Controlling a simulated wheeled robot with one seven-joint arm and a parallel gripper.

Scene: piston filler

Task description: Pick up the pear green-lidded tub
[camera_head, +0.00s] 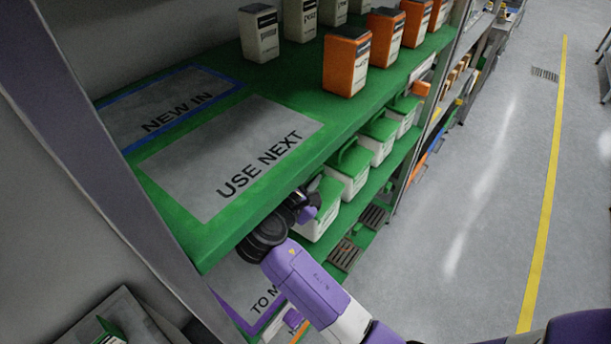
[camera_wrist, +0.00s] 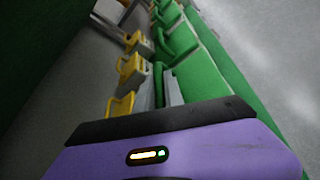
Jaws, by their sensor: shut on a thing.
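Several white tubs with green lids stand in a row on the lower green shelf in the head view. The nearest green-lidded tub (camera_head: 320,224) is at the near end of the row, partly covered by my arm and the upper shelf. My gripper (camera_head: 309,204) is at that tub's lid, under the upper shelf's edge, and is shut on it; the fingertips are mostly hidden.
The upper shelf (camera_head: 190,222) overhangs my gripper closely and carries orange (camera_head: 346,62) and white cartons. Another tub (camera_head: 349,172) stands just beyond the held one. Yellow handles (camera_wrist: 130,66) line the left in the wrist view. The grey aisle floor (camera_head: 480,200) is clear.

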